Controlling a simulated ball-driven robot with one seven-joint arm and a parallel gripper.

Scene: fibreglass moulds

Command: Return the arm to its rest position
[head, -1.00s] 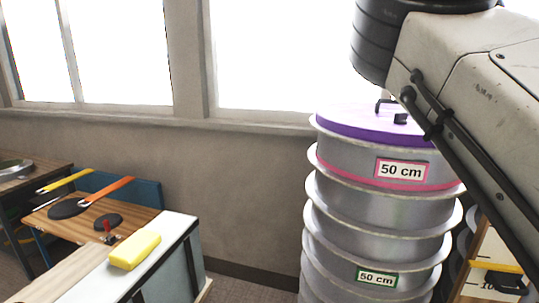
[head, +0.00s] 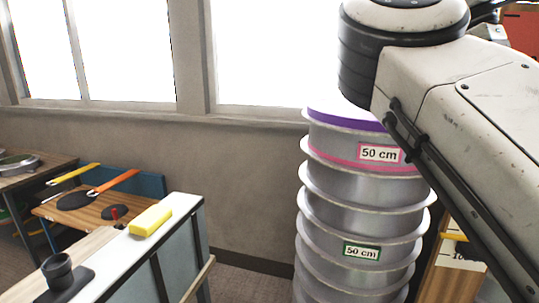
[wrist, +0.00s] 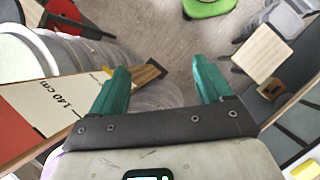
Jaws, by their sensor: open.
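My gripper (wrist: 160,85) shows in the wrist view with its two green fingers spread wide apart and nothing between them. It points down over the floor, above the stacked grey moulds. In the head view my arm crosses the right side, in front of a tall stack of grey round moulds (head: 365,185) with "50 cm" labels. The gripper itself is out of the head view.
A yellow block (head: 151,220) lies on a white-topped bench (head: 190,212) at lower middle. A wooden table (head: 95,212) with black discs stands behind it. In the wrist view a "140 cm" board (wrist: 45,105) is close at left, and a green seat (wrist: 208,8) is far off.

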